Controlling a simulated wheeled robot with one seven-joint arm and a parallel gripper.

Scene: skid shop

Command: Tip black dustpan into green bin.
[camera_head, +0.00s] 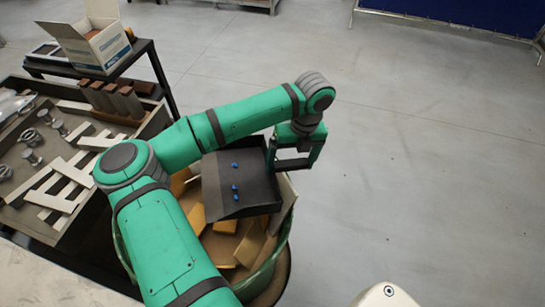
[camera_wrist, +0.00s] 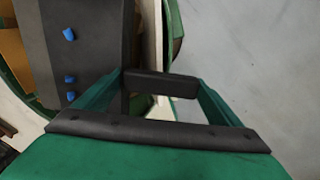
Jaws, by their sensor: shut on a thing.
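The black dustpan (camera_head: 238,187) is held over the green bin (camera_head: 282,248), with several small blue pieces (camera_head: 235,188) lying on its pan. My gripper (camera_head: 292,163) is shut on the dustpan's handle, at the right side of the pan. In the wrist view the handle (camera_wrist: 160,84) runs between the fingers, and the pan (camera_wrist: 90,45) with blue pieces is at the upper left. The bin is round and holds several yellow-brown pieces (camera_head: 225,248). My arm hides the bin's left part.
A workbench tray (camera_head: 20,205) with metal parts and wooden strips stands at the left. A white open box (camera_head: 95,45) sits on a dark stand (camera_head: 150,62) behind it. Grey floor (camera_head: 420,150) is open at the right.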

